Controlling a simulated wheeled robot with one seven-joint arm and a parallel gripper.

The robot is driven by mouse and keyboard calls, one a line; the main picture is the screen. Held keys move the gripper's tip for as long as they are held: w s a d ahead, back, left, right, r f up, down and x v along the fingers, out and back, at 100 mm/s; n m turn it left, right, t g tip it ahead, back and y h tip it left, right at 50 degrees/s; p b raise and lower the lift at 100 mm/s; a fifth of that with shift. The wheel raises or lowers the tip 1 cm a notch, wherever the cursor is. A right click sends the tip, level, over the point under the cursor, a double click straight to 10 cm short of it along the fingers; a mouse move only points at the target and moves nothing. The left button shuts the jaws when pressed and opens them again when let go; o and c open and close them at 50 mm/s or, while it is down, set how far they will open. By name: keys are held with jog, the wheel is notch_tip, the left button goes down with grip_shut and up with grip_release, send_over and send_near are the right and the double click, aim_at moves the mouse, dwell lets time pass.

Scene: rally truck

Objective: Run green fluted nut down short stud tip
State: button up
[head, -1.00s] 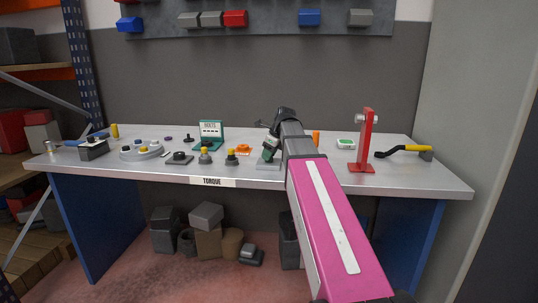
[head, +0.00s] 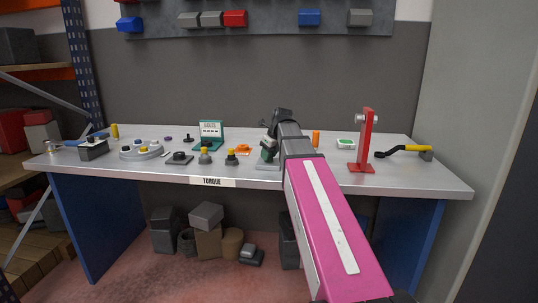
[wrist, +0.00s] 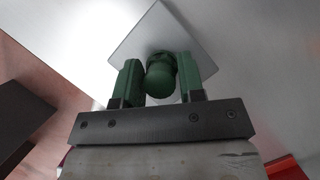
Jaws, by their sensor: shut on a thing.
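The green fluted nut (wrist: 160,78) is a dark green rounded piece in the wrist view, with a wider part behind its smooth end. It sits over a square grey plate (wrist: 133,42), which also shows on the bench in the head view (head: 268,166). My gripper (wrist: 161,78) is shut on the nut, with one green finger on each side. In the head view my gripper (head: 269,150) is low over the plate, partly behind my arm. The short stud is hidden, so I cannot tell how far down the nut sits on it.
The grey bench (head: 330,176) holds a red stand (head: 366,142) and a yellow-and-black tool (head: 405,151) at right. The bench's front middle right is clear.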

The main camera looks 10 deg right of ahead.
jog(key=shift+m+h, duration=0.4)
jog(key=shift+m, duration=0.5)
jog(key=shift+s, duration=0.1)
jog(key=shift+m+t, duration=0.3)
jog(key=shift+m, duration=0.5)
jog(key=shift+h, duration=0.3)
jog(key=shift+m+h, duration=0.3)
jog(key=shift+m, duration=0.6)
jog(key=o, duration=0.5)
jog(key=shift+c, duration=0.2)
